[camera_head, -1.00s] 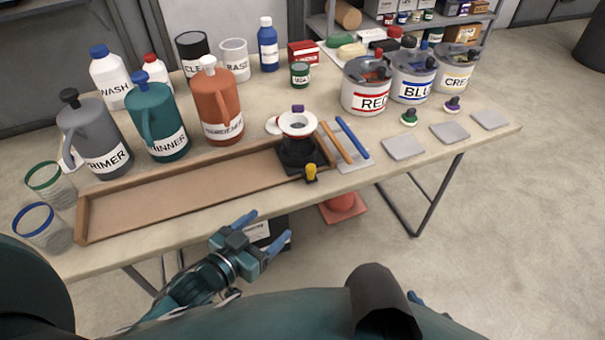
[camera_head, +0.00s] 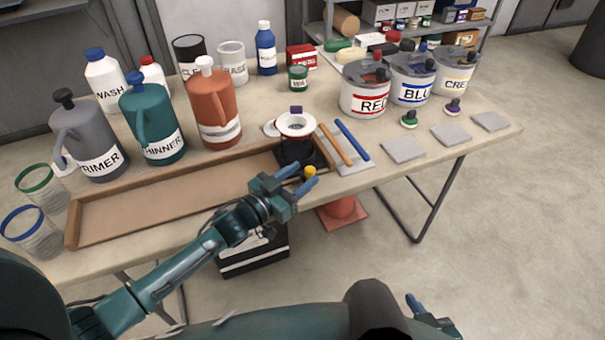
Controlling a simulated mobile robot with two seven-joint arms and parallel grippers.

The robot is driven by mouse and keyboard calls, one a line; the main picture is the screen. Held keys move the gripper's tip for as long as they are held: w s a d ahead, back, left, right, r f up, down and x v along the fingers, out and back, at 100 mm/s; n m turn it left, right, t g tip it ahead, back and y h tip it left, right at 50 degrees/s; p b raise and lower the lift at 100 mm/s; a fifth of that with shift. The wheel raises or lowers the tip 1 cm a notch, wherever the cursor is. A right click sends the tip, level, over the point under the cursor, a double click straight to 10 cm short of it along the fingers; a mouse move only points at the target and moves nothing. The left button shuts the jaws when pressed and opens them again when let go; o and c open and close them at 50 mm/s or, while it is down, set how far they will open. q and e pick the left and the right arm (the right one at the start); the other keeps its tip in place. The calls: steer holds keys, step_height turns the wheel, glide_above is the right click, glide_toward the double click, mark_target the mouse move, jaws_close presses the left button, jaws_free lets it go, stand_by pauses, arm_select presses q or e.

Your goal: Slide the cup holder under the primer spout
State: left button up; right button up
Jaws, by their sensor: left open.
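My right gripper (camera_head: 428,312) is low at the bottom edge, partly hidden.
A teal thinner jug (camera_head: 152,120) and an orange jug (camera_head: 215,105) stand behind the track. Two clear glasses (camera_head: 32,232) stand by its left end. The track's middle is empty.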

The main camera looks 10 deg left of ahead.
arm_select(q)
steer(key=shift+w+d, duration=0.3)
steer(key=shift+w, duration=0.2)
jaws_close()
stand_by(0.3)
